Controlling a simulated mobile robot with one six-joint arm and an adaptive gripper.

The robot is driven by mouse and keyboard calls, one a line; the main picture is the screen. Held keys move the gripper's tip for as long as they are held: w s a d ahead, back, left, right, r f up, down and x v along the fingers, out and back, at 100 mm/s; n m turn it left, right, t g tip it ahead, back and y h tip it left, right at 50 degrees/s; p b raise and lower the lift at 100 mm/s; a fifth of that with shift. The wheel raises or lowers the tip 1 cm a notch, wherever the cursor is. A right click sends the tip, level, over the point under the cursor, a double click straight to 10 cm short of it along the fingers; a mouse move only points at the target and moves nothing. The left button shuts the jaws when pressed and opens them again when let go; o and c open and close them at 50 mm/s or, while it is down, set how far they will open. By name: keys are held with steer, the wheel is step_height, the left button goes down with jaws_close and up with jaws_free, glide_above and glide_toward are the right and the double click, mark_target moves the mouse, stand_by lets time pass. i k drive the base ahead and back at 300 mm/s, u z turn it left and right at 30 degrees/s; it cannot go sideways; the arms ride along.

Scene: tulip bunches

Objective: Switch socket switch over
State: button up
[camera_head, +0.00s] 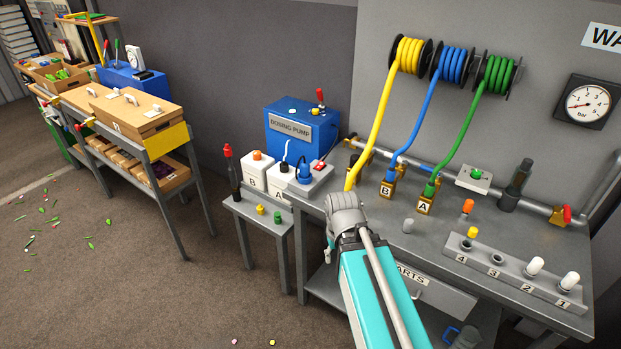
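A white socket block (311,184) sits at the left end of the grey workbench, below the blue dosing pump box (285,135). A blue plug (304,172) is in the socket. A small red switch (319,166) is on the socket's right side; its exact position is too small to tell. My teal arm reaches in from the bottom, and its grey joint stands just right of and in front of the socket. My gripper's fingers cannot be made out; they seem hidden behind or below this joint.
White canisters B (256,173) and A (279,183) stand left of the socket. A numbered rack (515,273) is at the right.

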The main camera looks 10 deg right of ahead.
mark_target(321, 164)
steer(key=u, duration=0.05)
steer(key=i, duration=0.95)
steer(key=z, duration=0.15)
